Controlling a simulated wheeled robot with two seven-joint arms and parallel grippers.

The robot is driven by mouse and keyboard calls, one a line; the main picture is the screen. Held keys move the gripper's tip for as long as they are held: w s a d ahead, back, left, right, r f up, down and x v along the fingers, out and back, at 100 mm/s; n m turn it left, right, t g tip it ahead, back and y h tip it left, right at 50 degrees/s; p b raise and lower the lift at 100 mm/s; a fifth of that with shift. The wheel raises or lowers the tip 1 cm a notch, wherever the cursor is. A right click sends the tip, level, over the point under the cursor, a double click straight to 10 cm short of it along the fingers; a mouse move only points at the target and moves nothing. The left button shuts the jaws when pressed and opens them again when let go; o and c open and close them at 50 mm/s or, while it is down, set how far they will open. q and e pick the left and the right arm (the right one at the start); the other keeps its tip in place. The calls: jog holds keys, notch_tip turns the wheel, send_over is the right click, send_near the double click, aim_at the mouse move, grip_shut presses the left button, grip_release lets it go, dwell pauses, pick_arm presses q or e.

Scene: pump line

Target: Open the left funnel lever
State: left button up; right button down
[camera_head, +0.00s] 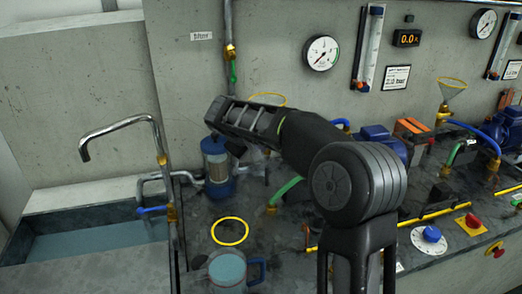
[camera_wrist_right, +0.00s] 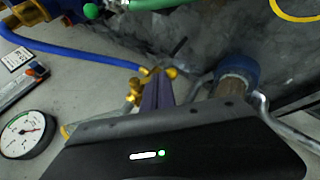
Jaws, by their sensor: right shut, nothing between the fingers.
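The left funnel shows in the head view only as a yellow rim (camera_head: 266,96) behind my right arm. In the right wrist view, a brass valve (camera_wrist_right: 134,92) sits close beside my right gripper (camera_wrist_right: 162,76), whose fingers are shut and empty. A thin dark bar (camera_wrist_right: 181,46) lies just beyond the fingertips; I cannot tell whether it is the lever. In the head view my right arm covers the area below the funnel, so the lever and its contact with the fingers are unclear. My left gripper is not in view.
A blue-capped filter cylinder (camera_head: 217,167) stands just left of my gripper. A jug (camera_head: 227,270) and a yellow ring (camera_head: 230,231) are in front. A sink (camera_head: 95,235) with a faucet is at left. Blue hose (camera_wrist_right: 75,50) runs near the valve; a gauge (camera_head: 321,52) hangs behind.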

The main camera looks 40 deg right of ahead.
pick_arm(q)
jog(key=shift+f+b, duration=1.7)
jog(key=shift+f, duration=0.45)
pick_arm(e)
jog(key=shift+s+d+f+h, duration=0.1)
jog(key=shift+d+f+h, duration=0.1)
jog(key=shift+f+h, duration=0.25)
jog(key=shift+d+f+h, duration=0.2)
jog(key=shift+f+h, duration=0.05)
jog(key=shift+f, duration=0.4)
pick_arm(q)
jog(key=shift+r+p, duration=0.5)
jog(key=shift+p, duration=0.05)
pick_arm(e)
jog(key=shift+r, duration=0.75)
